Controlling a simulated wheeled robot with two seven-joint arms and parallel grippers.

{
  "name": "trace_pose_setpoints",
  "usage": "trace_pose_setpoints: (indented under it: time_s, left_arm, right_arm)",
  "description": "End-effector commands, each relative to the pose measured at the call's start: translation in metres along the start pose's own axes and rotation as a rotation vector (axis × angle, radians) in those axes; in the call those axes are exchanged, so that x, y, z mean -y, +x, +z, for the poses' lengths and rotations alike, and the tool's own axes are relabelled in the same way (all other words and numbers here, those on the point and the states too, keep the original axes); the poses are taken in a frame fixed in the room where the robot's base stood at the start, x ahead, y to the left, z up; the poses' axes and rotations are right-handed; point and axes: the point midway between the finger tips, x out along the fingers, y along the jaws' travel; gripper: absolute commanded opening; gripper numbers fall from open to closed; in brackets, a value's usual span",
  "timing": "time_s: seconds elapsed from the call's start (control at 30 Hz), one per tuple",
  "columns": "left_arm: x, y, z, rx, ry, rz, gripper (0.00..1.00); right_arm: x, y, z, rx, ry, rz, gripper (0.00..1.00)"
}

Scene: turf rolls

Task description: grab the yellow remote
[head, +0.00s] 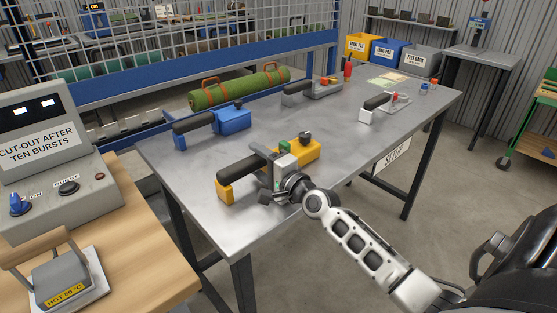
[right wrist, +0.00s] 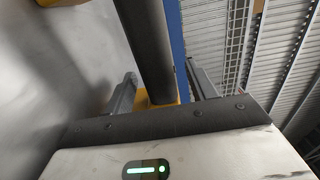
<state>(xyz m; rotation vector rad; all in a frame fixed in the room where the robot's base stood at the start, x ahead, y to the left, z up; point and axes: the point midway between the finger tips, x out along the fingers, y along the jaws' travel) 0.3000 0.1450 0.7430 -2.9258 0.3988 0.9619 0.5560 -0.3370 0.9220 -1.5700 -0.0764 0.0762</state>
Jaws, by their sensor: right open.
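The yellow remote lies on the grey metal table (head: 190,160), with a yellow block (head: 305,151) at its right end, a yellow foot (head: 225,191) at its left end and a long black grip (head: 237,170). My right gripper (head: 262,171) is at the middle of the remote and hides part of it. In the right wrist view my open fingers (right wrist: 161,88) stand on either side of the black grip (right wrist: 150,40), with yellow (right wrist: 158,103) showing between them. I cannot tell whether either finger touches it. My left gripper is not in view.
A similar blue tool (head: 231,119) lies behind, with a grey one (head: 297,91) and a white-and-red one (head: 385,105) farther off. A green roll (head: 240,87) lies behind the table. A control box (head: 55,180) stands on the wooden bench at left.

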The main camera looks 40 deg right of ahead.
Motion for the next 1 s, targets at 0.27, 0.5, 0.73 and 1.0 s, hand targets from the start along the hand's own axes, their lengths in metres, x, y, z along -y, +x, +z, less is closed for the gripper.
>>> trace_pose_setpoints:
  time_s: [0.27, 0.5, 0.73, 1.0]
  left_arm:
    - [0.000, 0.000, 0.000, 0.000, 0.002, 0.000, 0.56]
    - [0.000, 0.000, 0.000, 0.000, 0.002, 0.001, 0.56]
    - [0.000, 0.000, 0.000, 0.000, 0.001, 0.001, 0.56]
    - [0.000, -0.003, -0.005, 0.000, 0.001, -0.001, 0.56]
  right_arm:
    - [0.000, 0.010, 0.001, 0.000, 0.001, 0.000, 0.56]
    - [0.000, 0.010, 0.001, 0.000, 0.001, 0.000, 0.09]
    - [0.002, 0.010, 0.000, -0.001, -0.001, -0.004, 0.00]
    - [0.014, 0.010, 0.000, -0.001, 0.000, -0.006, 0.00]
